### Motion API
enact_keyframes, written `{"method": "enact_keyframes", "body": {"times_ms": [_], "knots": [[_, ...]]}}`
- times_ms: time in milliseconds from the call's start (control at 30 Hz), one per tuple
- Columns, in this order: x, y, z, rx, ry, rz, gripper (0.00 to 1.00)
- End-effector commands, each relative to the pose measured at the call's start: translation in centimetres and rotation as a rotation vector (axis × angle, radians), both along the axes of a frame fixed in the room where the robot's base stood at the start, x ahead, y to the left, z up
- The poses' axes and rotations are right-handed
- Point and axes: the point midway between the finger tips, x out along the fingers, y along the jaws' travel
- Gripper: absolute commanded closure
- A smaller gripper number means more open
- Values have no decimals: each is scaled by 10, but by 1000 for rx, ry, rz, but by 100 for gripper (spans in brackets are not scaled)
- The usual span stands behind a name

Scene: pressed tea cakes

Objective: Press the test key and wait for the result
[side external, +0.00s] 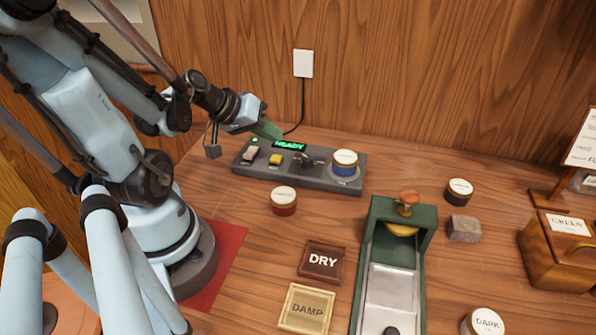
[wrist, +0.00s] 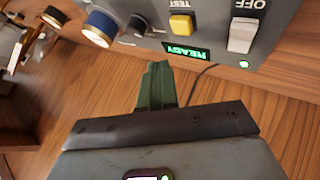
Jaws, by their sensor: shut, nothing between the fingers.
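The grey tester (side external: 320,182) stands near the back wall, with a lit green display (side external: 289,146) reading READY. Its yellow TEST key (side external: 275,159) sits in front of the display, beside a white switch (side external: 251,152). In the wrist view the panel is upside down: the yellow key (wrist: 181,24), the display (wrist: 187,53), the white switch (wrist: 242,35) by the word OFF and a lit green lamp (wrist: 244,64). A blue tin (side external: 345,170) with a white lid sits at the tester's right end. My gripper (side external: 270,131), green-fingered, is shut and empty near the display, apart from the key.
A red tin (side external: 283,208) stands in front of the tester. DRY (side external: 322,275) and DAMP (side external: 285,325) squares lie nearer, beside a green press (side external: 366,270). A stone block (side external: 464,229), dark tin (side external: 459,197) and GREEN box (side external: 550,262) are right. A cable (side external: 302,105) runs behind to a wall plate.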

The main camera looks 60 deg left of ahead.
Motion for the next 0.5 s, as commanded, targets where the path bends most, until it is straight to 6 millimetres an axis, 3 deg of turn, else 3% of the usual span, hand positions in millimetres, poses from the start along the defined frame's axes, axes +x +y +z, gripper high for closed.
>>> {"method": "enact_keyframes", "body": {"times_ms": [233, 500], "knots": [[0, 0, 20, 0, 0, 0, 100], [0, 0, 24, 0, 0, 0, 100]]}}
